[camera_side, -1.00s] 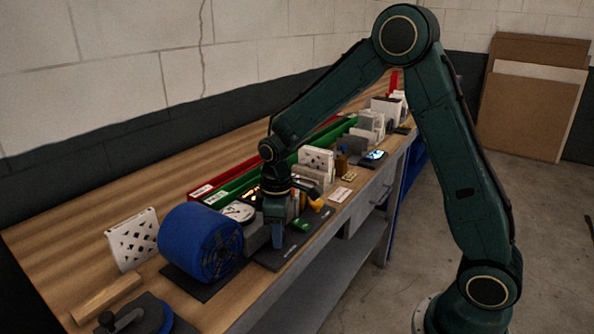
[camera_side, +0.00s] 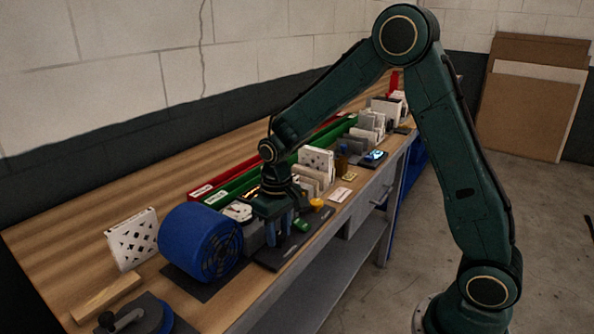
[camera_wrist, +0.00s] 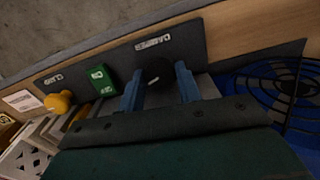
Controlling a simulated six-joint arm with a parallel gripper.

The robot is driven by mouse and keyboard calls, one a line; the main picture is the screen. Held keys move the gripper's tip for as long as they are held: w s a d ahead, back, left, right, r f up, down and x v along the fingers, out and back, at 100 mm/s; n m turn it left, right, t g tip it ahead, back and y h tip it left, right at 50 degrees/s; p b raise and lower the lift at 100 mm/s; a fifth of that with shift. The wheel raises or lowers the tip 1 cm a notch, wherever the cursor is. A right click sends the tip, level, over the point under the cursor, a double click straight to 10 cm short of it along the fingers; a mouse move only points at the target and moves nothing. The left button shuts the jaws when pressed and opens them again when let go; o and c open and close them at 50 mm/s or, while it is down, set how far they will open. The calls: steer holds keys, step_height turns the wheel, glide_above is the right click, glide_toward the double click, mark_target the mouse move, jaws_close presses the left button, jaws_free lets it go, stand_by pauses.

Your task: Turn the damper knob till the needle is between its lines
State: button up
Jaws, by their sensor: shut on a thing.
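My gripper (camera_wrist: 157,80) points down with its two blue fingers shut on the black damper knob (camera_wrist: 157,70), one finger on each side. The knob carries a short pale mark and sits on a dark panel (camera_wrist: 210,50) below a DAMPER label. In the side view my gripper (camera_side: 279,238) is over the same dark panel at the bench's front edge, and its fingers hide the knob. A round white-faced gauge (camera_side: 237,210) stands just behind and left of the gripper, partly covered. Its needle and lines are too small to read.
A green button (camera_wrist: 101,79) and a yellow clamp knob (camera_wrist: 59,102) sit beside the damper knob. A blue fan (camera_side: 200,241) stands close on the left. Boxed filters (camera_side: 316,160) and a green tray (camera_side: 240,185) lie behind.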

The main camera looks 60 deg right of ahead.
mark_target(278, 235)
steer(key=shift+m, duration=0.3)
steer(key=o, duration=1)
steer(key=shift+r, duration=0.15)
step_height(278, 235, up, 14)
steer(key=shift+f, duration=0.2)
stand_by(0.4)
